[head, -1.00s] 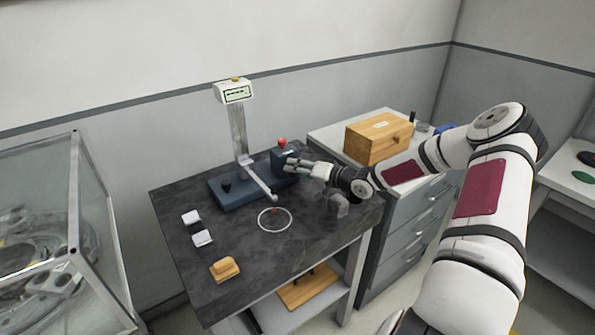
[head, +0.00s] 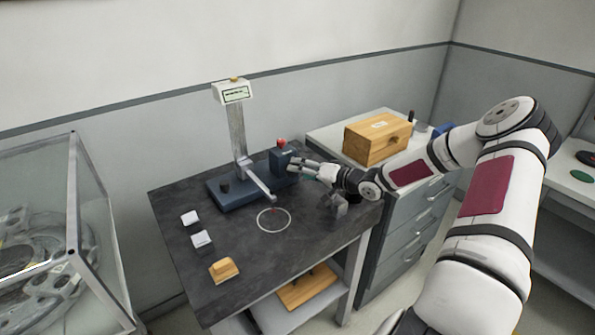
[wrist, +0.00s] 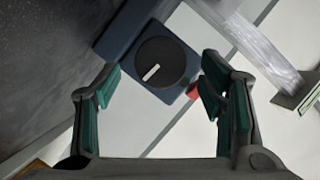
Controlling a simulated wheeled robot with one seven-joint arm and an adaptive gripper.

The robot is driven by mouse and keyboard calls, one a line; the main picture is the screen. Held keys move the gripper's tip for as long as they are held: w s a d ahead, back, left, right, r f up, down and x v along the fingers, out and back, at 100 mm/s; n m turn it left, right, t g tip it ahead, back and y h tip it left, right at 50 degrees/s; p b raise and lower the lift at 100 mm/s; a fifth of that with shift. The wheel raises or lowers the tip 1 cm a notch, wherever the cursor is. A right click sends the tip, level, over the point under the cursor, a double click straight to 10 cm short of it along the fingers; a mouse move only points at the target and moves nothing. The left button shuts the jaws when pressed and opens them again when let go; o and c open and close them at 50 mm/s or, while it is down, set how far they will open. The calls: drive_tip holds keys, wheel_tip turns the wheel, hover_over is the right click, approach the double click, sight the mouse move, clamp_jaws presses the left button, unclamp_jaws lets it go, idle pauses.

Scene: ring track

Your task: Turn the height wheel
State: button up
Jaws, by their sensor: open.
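The height gauge stands on the dark table, with a blue base (head: 240,194), an upright metal column (head: 237,130) and a display head (head: 234,92). At its right end is a blue block (head: 279,161) with a red knob (head: 281,143) on top. In the wrist view, a black round wheel (wrist: 160,62) with a white mark sits on the blue block's face; I take it for the height wheel. The head view hides that face. My gripper (head: 294,164) is open and empty at the block's right. Its green-padded fingers (wrist: 160,77) stand either side of the wheel, apart from it.
A white ring (head: 274,220) is on the tabletop below the gauge's arm. Two white blocks (head: 202,239) and a wooden piece (head: 224,270) lie front left. A wooden box (head: 378,139) stands on the drawer cabinet behind my forearm. A glass case (head: 40,230) is at the left.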

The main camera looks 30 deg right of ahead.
drive_tip(key=v, duration=0.9)
drive_tip(key=shift+s, duration=0.25)
drive_tip(key=shift+d, duration=0.1)
